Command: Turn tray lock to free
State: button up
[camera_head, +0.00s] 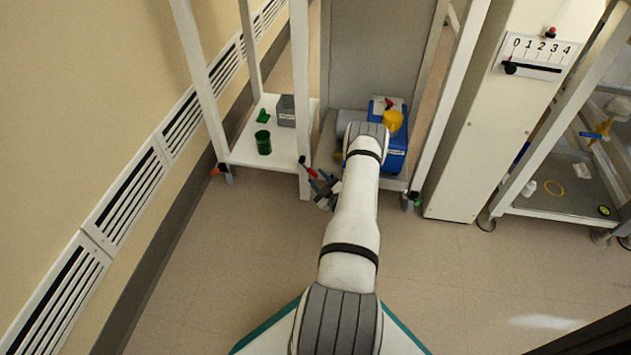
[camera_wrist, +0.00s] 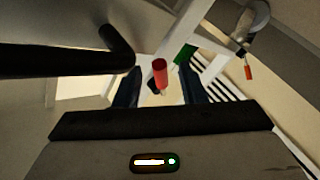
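A red handle (camera_wrist: 160,72) shows in the wrist view, with a dark part just below it. In the head view, red also shows (camera_head: 311,172) beside the front post of the white shelf; I take it for the same handle, perhaps the tray lock, but no label is readable. My gripper (camera_head: 322,183) is at that post. In the wrist view its two dark blue fingers (camera_wrist: 158,88) stand apart, with the red handle seen in the gap between them. I cannot tell whether either finger touches it. The lock's marks are not visible.
A green cup (camera_head: 263,143) and a grey box (camera_head: 287,110) stand on the white shelf (camera_head: 240,150). A blue machine (camera_head: 394,158) with a yellow top is behind my arm. A 0-to-4 scale panel (camera_head: 538,55) is at right. The floor (camera_head: 200,275) left of my arm is clear.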

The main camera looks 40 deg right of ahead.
jog(key=shift+w, duration=0.65)
grip_shut()
